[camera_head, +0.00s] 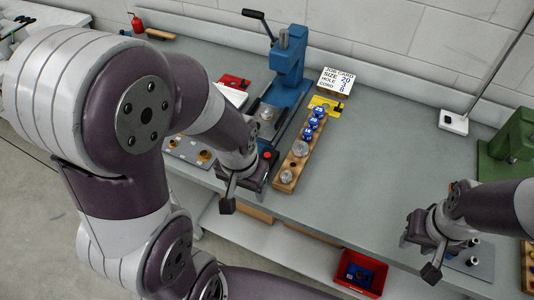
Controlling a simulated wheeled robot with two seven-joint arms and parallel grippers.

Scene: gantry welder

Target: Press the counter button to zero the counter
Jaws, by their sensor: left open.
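A small round red button (267,155) shows beside the foot of the blue lever press (289,60). I cannot tell whether it is the counter button, and no counter display is readable. My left gripper (245,193) is open and empty, pointing down over the front edge of the bench, just in front of and left of the red button. They look apart. My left arm hides part of the bench behind it. My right gripper (419,257) looks open and empty at the bench's front right.
A wooden block (287,182) with blue and metal parts lies right of the press. A white job card (337,80) stands behind it. A green machine (510,140) is at right. A red bin (361,270) sits below the front edge. The bench's centre right is clear.

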